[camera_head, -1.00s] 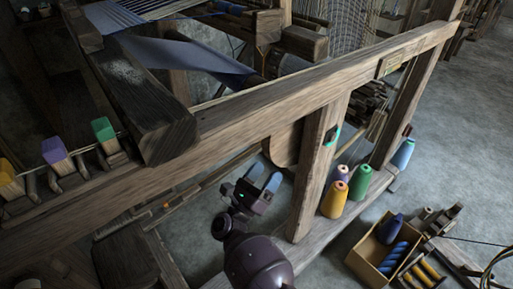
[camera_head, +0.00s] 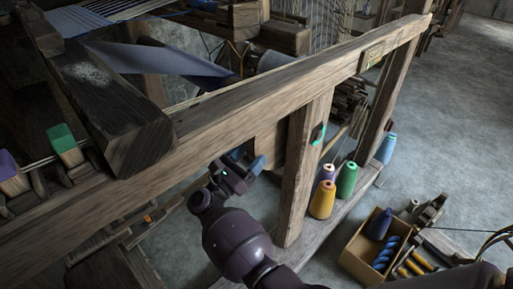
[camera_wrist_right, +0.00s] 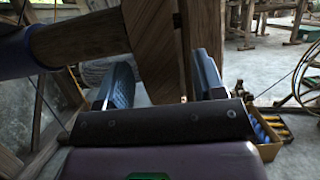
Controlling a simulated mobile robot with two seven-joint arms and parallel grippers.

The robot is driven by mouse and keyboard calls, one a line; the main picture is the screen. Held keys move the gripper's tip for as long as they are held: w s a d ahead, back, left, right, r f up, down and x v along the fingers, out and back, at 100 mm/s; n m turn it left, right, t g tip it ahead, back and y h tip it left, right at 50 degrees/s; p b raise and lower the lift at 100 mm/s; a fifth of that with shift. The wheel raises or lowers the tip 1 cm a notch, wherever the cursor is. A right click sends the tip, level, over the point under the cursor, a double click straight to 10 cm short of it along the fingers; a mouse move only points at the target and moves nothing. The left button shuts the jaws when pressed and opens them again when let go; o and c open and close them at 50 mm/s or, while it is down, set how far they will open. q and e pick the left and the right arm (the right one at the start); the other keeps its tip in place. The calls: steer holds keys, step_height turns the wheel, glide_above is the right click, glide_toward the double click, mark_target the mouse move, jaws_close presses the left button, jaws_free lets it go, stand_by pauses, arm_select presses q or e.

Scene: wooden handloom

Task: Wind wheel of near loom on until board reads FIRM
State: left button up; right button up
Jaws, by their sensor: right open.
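A pale wooden piece (camera_head: 268,143), which may be the near loom's wheel, shows below the loom's front rail (camera_head: 240,105). The rail and post hide most of it. My right gripper (camera_head: 247,160) is open beside its lower left edge. In the right wrist view a wooden piece (camera_wrist_right: 156,50) stands between and beyond the open blue fingers of the gripper (camera_wrist_right: 163,85); I cannot tell whether they touch it. A small yellowish plate (camera_head: 374,57) sits on the rail; it may be the board, but its wording is too small to read. My left gripper is not in view.
The loom's upright post (camera_head: 299,180) stands just right of my right gripper. Thread cones, including a yellow one (camera_head: 322,200) and a green one (camera_head: 347,180), stand on the low beam. A box (camera_head: 357,252) of spools lies on the floor.

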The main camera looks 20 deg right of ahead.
steer(key=shift+x, duration=1.4)
jaws_close()
steer(key=shift+r, duration=0.1)
